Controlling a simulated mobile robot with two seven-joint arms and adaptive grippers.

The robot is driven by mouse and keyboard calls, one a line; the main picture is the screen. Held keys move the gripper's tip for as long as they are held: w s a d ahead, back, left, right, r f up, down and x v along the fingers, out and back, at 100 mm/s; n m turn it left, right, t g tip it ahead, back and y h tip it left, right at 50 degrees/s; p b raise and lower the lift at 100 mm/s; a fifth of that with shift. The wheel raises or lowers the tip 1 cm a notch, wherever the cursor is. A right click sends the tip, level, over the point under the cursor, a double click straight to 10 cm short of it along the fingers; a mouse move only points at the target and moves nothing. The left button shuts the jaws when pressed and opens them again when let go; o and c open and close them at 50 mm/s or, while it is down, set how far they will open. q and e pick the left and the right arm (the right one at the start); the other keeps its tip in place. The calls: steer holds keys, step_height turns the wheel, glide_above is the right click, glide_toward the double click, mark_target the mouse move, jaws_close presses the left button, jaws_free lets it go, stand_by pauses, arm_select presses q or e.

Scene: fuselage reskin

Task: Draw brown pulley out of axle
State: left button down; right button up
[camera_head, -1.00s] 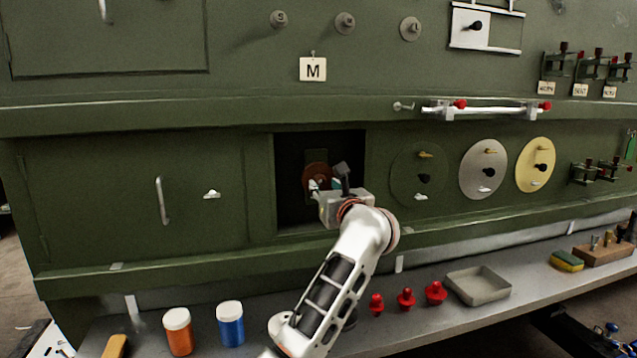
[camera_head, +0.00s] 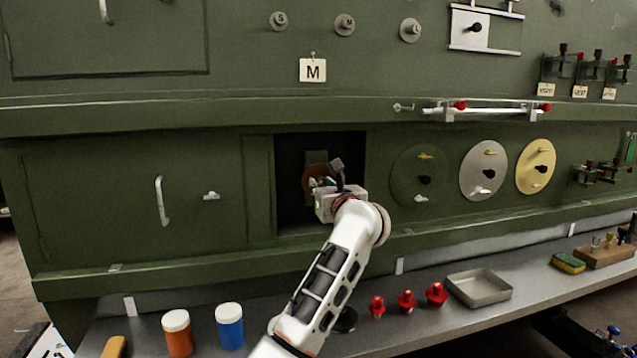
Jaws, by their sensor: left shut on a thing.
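The brown pulley (camera_head: 309,184) is a reddish-brown disc inside the dark square recess in the green panel. My left gripper (camera_head: 322,184) reaches into the recess from below right and is shut on the pulley's near side. The gripper body and the small block above it cover part of the disc. The axle is hidden behind the pulley and gripper, so I cannot tell how far the pulley sits on it. My right gripper is not in view.
The recess (camera_head: 290,215) has close side walls and a ledge below. Right of it are green, grey (camera_head: 483,170) and yellow discs (camera_head: 535,166). The shelf below holds orange (camera_head: 178,335) and blue jars (camera_head: 229,328), red knobs (camera_head: 406,302) and a grey tray (camera_head: 505,291).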

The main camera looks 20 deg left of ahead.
arm_select(q)
steer(key=shift+p+v, duration=0.35)
steer(key=shift+v, duration=1.85)
steer(key=v, duration=0.3)
steer(key=shift+w, duration=0.1)
stand_by(0.4)
